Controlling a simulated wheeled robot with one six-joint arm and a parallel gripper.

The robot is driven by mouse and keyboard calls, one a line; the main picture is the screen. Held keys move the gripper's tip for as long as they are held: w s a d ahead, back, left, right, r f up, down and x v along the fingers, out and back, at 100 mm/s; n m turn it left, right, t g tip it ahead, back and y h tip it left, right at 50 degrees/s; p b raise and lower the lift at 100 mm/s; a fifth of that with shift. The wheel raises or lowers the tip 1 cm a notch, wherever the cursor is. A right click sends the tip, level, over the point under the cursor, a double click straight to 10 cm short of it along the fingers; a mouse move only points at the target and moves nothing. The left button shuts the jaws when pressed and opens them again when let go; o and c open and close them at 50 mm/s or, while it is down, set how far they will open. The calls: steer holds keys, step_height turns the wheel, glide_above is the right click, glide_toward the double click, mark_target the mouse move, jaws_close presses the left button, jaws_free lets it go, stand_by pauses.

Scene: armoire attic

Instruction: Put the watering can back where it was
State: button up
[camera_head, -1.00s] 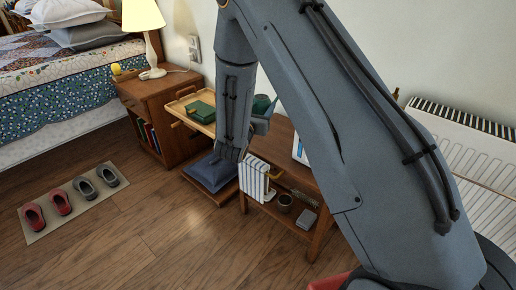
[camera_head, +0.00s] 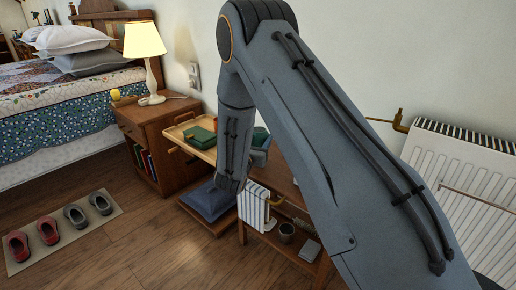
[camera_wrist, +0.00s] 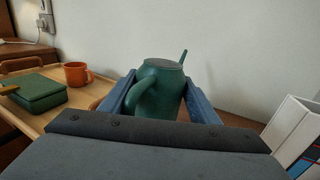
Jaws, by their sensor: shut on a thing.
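A green watering can (camera_wrist: 160,88) with a thin spout sits between the two blue fingers of my gripper (camera_wrist: 162,97) in the wrist view. My gripper is shut on it. In the head view only a small green part of the can (camera_head: 261,134) shows behind my arm, above the wooden table (camera_head: 284,183). My forearm hides most of the can and tabletop there, and I cannot tell whether the can touches the table.
A wooden tray (camera_head: 173,136) with a green box (camera_wrist: 37,93) and an orange mug (camera_wrist: 77,74) is left of the can. A striped cloth (camera_head: 254,206) hangs at the table's front. A blue cushion (camera_head: 208,201), lit lamp (camera_head: 143,40) and radiator (camera_head: 462,165) stand around. Slippers lie on the floor mat (camera_head: 68,247).

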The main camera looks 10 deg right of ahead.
steer(key=shift+f+b, duration=0.35)
steer(key=shift+f, duration=1.15)
steer(key=shift+f, duration=0.2)
steer(key=o, duration=1.3)
